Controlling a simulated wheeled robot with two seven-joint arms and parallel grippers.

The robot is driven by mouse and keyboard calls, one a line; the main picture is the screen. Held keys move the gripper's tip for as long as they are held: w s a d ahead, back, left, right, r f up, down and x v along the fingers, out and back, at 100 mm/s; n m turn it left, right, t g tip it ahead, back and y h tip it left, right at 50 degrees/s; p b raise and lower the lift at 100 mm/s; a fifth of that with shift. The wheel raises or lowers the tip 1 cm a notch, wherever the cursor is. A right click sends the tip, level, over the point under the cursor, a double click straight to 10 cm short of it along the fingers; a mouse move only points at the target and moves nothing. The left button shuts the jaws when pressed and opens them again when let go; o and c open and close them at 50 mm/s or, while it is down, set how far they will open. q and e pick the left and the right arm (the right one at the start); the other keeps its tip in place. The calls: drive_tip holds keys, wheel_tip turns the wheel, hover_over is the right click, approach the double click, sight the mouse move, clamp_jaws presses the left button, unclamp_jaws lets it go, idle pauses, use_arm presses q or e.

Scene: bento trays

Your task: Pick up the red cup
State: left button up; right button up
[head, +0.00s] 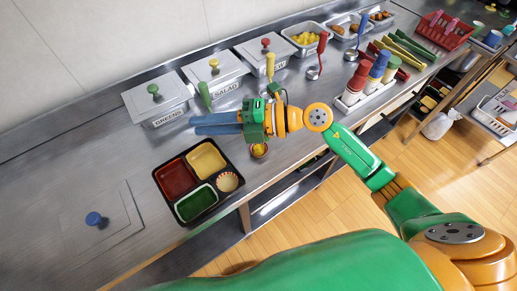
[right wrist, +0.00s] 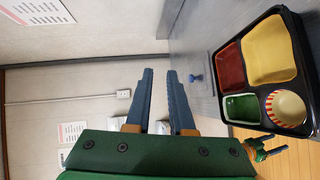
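A stack of red cups (head: 355,86) stands in a white rack (head: 366,97) on the counter, right of the middle in the head view. My right gripper (head: 198,125) is left of the rack, above the counter near the bento tray, well apart from the cups. Its blue fingers also show in the right wrist view (right wrist: 159,72), spread with nothing between them. The red cups do not clearly show in the right wrist view.
The black bento tray (head: 157,177) holds red, yellow and green compartments and a red-striped cup (head: 228,181). Lidded bins (head: 160,101) line the back. Ladles (head: 313,71) and tongs (head: 405,50) lie near the rack. The counter's left part is mostly free around a blue-knobbed lid (head: 95,219).

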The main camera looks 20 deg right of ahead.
drive_tip(key=d+f+g+h, duration=0.2)
drive_tip(key=d+f+h, duration=0.3)
drive_tip(key=d+f, duration=0.15)
drive_tip(key=h, duration=0.7)
approach(267, 150)
drive_tip(key=shift+w+f+m+g, duration=0.3)
drive_tip(key=shift+w+f+g, duration=0.1)
drive_tip(key=shift+w+f, duration=0.4)
drive_tip(key=x, duration=0.1)
drive_tip(key=p+x, duration=0.2)
drive_tip(key=x, duration=0.1)
drive_tip(key=shift+s+a, duration=0.25)
drive_tip(key=shift+s, duration=0.05)
drive_tip(key=x, duration=0.3)
clamp_jaws()
